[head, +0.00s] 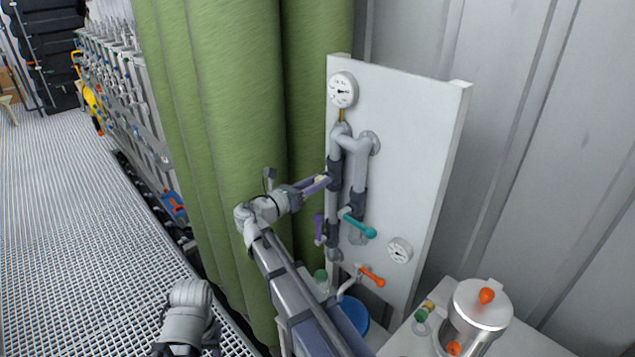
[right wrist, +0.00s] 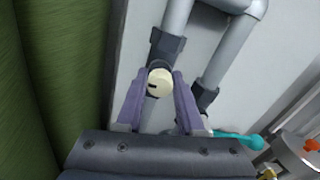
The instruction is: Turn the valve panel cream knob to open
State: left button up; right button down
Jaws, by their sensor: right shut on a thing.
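The cream knob (right wrist: 160,82) is round with a dark slot mark and sits on a dark pipe fitting of the white valve panel (head: 420,130). My right gripper (right wrist: 162,92) has its two purple fingers on either side of the knob and is shut on it. In the head view the right gripper (head: 322,183) reaches the upper left pipe, and a small bit of the cream knob (head: 320,179) shows between the fingers. My left arm shows at the bottom left of the head view; its gripper is not in view.
Close below are a teal lever (head: 358,225), a purple lever (head: 318,228) and an orange lever (head: 372,276). A gauge (head: 343,90) sits at the panel top. Green curtains (head: 230,120) hang close on the left. A steel pot (head: 478,312) stands at the lower right.

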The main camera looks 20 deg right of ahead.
jog(key=shift+f, duration=0.1)
jog(key=c, duration=0.5)
grip_release()
jog(key=shift+a, duration=0.1)
jog(key=v, duration=0.7)
jog(key=shift+s+a, duration=0.2)
jog(key=shift+a, duration=0.05)
